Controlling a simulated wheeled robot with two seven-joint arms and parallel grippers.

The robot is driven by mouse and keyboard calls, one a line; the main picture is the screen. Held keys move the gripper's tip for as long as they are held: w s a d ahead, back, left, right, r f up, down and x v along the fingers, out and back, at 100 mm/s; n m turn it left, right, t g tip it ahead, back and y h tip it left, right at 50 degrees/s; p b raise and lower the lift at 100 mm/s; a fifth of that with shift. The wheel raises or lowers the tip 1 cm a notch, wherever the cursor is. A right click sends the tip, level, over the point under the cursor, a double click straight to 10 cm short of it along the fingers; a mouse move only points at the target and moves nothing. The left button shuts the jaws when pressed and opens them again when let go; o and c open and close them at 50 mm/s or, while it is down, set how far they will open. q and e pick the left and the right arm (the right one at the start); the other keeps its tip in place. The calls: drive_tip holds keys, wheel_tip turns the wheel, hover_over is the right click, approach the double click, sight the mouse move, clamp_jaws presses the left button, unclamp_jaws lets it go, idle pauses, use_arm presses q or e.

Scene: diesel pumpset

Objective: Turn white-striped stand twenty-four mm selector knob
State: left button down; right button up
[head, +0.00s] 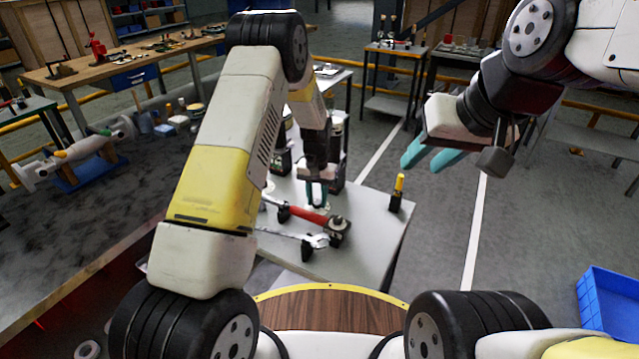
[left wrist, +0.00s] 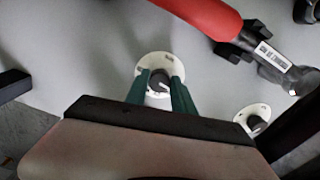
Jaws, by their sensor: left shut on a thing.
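The selector knob (left wrist: 159,83) is small and dark, on a round white dial plate (left wrist: 160,64) in the left wrist view. My left gripper (head: 317,200) reaches down over the grey table; its teal fingers (left wrist: 159,94) are shut on the knob from both sides. A second dark knob on a white dial (left wrist: 254,121) stands to the lower right in that view, apart from the fingers. I cannot make out a white stripe on the stand. My right gripper (head: 422,164) is raised over the floor at the right, its teal fingers apart and empty.
A red-handled tool (head: 303,214) and a wrench (head: 300,236) lie on the grey table (head: 372,232) close to my left gripper. A yellow-and-black item (head: 397,194) stands near the table's right edge. A blue crate (head: 608,305) is on the floor at right.

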sight(317, 202)
idle(0.4)
use_arm(q)
drive_tip(key=c, duration=1.1)
unclamp_jaws()
drive_tip(key=shift+o, duration=0.2)
drive_tip(key=shift+r, duration=3.95)
